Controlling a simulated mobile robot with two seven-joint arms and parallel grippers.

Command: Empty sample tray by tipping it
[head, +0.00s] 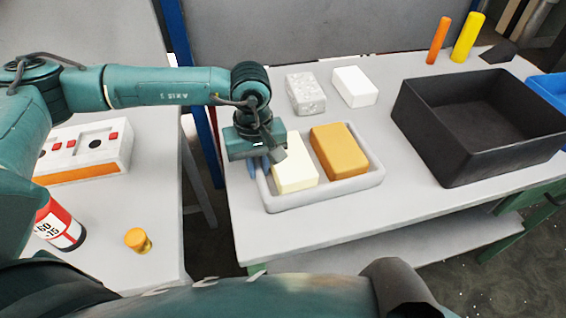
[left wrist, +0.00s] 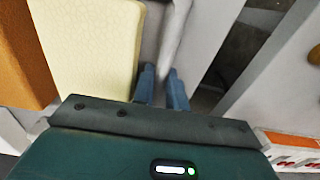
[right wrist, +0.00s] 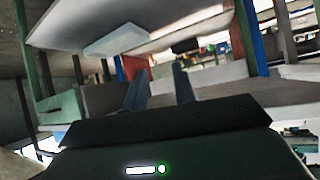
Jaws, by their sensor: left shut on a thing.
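The light grey sample tray (head: 330,200) rests on the right-hand table. It holds a cream foam block (head: 296,178) and an orange-brown foam block (head: 340,150) side by side. My left gripper (head: 257,166) is at the tray's left wall, shut on it. In the left wrist view its blue fingers (left wrist: 162,88) sit on either side of the tray wall (left wrist: 173,40), with the cream block (left wrist: 95,40) beside them. My right gripper (right wrist: 160,88) shows only in the right wrist view, open with nothing between its fingers, away from the tray.
A large, empty-looking black bin (head: 455,165) stands right of the tray. A speckled grey block (head: 306,94) and a white block (head: 355,86) lie behind the tray. Orange (head: 438,40) and yellow (head: 467,38) cylinders stand at the back. A gap separates the left table (head: 115,215).

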